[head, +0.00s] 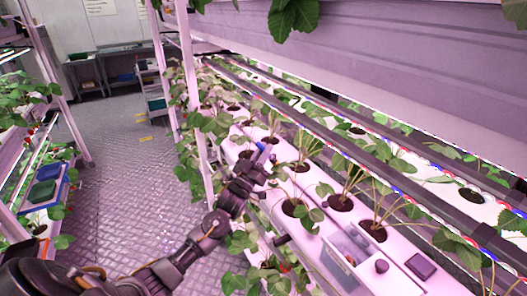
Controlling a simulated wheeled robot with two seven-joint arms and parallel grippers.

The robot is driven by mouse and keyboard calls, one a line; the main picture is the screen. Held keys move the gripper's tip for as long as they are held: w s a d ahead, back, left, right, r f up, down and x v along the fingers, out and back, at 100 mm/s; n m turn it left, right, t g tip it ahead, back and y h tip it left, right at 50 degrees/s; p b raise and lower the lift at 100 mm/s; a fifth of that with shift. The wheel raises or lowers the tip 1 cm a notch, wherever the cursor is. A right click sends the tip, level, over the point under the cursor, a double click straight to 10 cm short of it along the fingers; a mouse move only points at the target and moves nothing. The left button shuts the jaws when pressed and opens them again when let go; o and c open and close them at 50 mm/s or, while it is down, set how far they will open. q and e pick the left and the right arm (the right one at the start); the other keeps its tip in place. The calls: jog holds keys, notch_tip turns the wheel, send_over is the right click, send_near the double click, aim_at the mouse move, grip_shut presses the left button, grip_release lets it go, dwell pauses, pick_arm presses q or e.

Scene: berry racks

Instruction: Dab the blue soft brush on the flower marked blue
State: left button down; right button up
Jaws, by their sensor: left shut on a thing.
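My left gripper (256,160) reaches in from the lower left to the left edge of the white planting gutter. It is shut on the blue brush (261,146), of which only a small blue part shows above the fingers. Strawberry plants (343,190) grow from dark holes just right of the gripper. I cannot make out a flower marked blue; leaves and the gripper hide parts of the plants. My right gripper is not in view.
A clear bin (345,252), a dark round item (381,267) and a dark square item (421,266) sit on the near gutter (400,285). A white post (187,60) stands left of the plants. The aisle floor (125,165) is open.

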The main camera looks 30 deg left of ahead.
pick_arm(q)
jog(key=shift+f+b, duration=0.6)
jog(key=shift+f, duration=0.35)
notch_tip(320, 180, down, 4)
jog(key=b, duration=0.2)
jog(key=shift+r+b, duration=0.15)
jog(key=shift+b, duration=0.25)
jog(key=shift+f+b, duration=0.55)
jog(key=shift+f, duration=0.1)
jog(key=shift+r, duration=0.15)
dwell(0.5)
jog(key=shift+r+p, duration=2.85)
jog(key=shift+r, duration=0.55)
